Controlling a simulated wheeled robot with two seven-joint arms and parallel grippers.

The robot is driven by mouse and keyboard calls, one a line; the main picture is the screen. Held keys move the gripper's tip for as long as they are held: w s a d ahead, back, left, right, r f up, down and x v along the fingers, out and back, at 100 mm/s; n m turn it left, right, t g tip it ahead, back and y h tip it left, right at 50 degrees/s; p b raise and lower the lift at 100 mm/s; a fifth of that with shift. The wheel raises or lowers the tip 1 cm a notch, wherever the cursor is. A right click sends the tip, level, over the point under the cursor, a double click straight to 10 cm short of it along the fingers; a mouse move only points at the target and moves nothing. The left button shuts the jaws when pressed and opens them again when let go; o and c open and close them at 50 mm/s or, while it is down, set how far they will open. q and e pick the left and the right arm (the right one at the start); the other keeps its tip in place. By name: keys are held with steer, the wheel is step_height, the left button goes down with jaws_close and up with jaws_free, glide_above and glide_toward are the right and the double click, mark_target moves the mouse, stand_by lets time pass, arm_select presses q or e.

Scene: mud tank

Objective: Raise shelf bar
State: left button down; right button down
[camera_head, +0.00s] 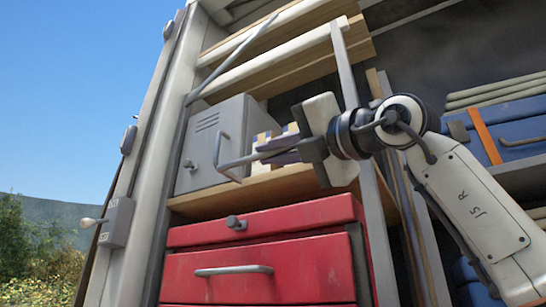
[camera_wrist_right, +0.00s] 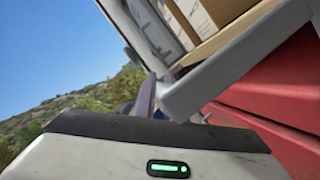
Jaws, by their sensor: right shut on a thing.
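My right gripper (camera_head: 270,150) reaches in from the right, in front of the middle shelf (camera_head: 255,192), with its fingers pointing left. It is shut on a thin grey bar, which I take for the shelf bar (camera_head: 234,161). The fingers and wrist hide part of this bar, and its far ends are unclear. In the right wrist view a grey bar-like piece (camera_wrist_right: 240,70) slants up to the right, close to the camera; I cannot tell if it is the same bar. My left gripper is not in view.
A grey metal box (camera_head: 207,140) stands on the shelf, above red drawers (camera_head: 265,255). A grey upright post (camera_head: 345,70) stands close to my right wrist. A thin rod (camera_head: 230,60) slants across the upper rails. Blue cases (camera_head: 510,125) fill the right side. A switch box (camera_head: 117,220) sits on the left frame.

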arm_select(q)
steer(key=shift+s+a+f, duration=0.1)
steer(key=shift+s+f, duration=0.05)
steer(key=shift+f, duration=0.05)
arm_select(e)
steer(key=shift+r, duration=0.15)
steer(key=c, duration=1.8)
jaws_free()
